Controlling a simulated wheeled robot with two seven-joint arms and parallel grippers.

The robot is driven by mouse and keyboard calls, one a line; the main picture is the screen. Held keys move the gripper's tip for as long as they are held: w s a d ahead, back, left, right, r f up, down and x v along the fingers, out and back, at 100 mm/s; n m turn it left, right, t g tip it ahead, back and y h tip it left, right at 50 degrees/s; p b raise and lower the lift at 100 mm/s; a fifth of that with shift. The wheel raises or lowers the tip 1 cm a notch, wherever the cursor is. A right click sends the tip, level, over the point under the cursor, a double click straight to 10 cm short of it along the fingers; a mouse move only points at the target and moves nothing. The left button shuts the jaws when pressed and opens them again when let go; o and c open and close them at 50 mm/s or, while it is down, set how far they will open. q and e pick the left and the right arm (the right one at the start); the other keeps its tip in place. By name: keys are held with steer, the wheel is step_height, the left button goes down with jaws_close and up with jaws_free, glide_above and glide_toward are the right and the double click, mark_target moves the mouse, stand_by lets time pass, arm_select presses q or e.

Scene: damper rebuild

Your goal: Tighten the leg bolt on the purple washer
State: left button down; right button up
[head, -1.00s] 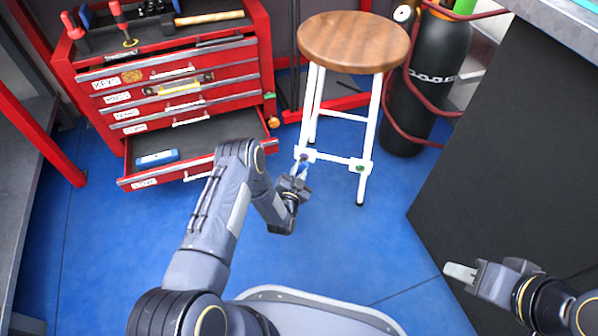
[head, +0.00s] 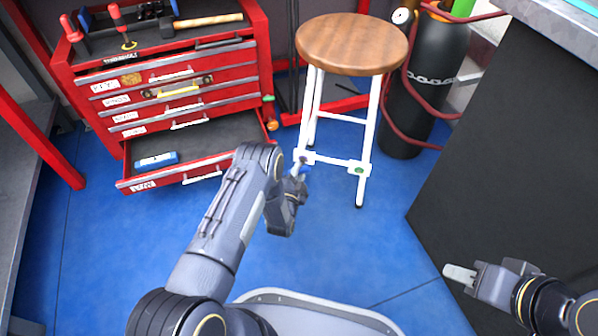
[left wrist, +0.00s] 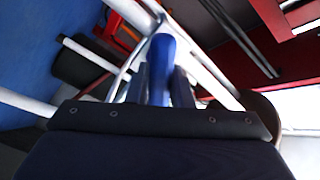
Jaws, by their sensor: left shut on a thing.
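The stool (head: 352,42) has a round wooden seat and white legs. The purple washer (head: 303,159) is at the joint of its front left leg and low crossbar, partly hidden. The leg bolt is too small to make out there. My left gripper (head: 300,176) is just below that joint, shut on a blue-handled tool (left wrist: 161,62). The blue handle stands between its fingers in the left wrist view. The tool's tip is at or very near the purple washer; I cannot tell if it touches. My right gripper (head: 461,273) is far off at lower right, its finger gap unclear.
A green washer (head: 359,170) sits on the front right leg. The red tool chest (head: 185,105) has its bottom drawer open at left, holding a blue item (head: 157,160). A black gas cylinder (head: 432,85) and dark bench side (head: 510,160) flank the right. Blue floor is clear around the legs.

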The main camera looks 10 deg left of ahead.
arm_select(q)
steer(key=shift+m, duration=0.6)
steer(key=shift+s, duration=0.25)
steer(key=shift+s, duration=0.35)
steer(key=shift+s, duration=0.2)
steer(key=shift+s, duration=0.3)
steer(key=shift+s+p, duration=0.1)
steer(key=shift+p, duration=0.2)
steer(key=shift+s+p, duration=0.65)
steer(key=shift+s, duration=1.25)
